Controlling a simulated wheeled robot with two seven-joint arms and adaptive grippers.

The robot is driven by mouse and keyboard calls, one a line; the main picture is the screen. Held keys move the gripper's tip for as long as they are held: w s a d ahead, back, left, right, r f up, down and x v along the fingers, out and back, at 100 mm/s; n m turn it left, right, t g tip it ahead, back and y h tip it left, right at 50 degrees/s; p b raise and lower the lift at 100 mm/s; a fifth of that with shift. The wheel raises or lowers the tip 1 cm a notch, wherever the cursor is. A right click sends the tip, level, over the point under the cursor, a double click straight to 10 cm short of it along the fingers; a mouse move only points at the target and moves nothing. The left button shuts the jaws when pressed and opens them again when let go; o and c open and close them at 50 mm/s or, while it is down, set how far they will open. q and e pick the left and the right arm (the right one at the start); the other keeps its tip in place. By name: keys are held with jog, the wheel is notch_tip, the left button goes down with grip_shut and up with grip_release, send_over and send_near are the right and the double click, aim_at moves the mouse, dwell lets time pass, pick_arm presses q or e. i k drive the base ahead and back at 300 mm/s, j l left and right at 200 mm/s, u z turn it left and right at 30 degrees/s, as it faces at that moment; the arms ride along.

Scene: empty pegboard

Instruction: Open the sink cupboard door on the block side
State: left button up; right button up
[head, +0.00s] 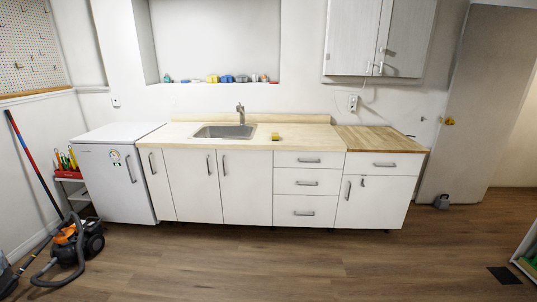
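The sink (223,131) is set in the pale wooden counter, with a tap (240,114) behind it. Below it are two white cupboard doors, a left one (189,190) and a right one (248,192), both shut. Their upright metal handles face each other near the middle seam: the left handle (208,165) and the right handle (224,165). A small yellow block (275,136) lies on the counter right of the sink, above the right door's right edge. Neither of my grippers is in view.
Drawers (307,182) stand right of the right door; a narrow shut door (160,190) is on the left. A small white fridge (112,180) stands farther left, with a vacuum cleaner (84,242) on the floor before it. The wooden floor (270,265) before the sink is clear.

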aim_at(246, 176)
jog(key=i, duration=1.05)
jog(key=i+l+u, duration=0.1)
jog(key=i, duration=1)
jog(key=i+l, duration=0.1)
jog(key=i, duration=0.95)
jog(key=j+u, duration=0.05)
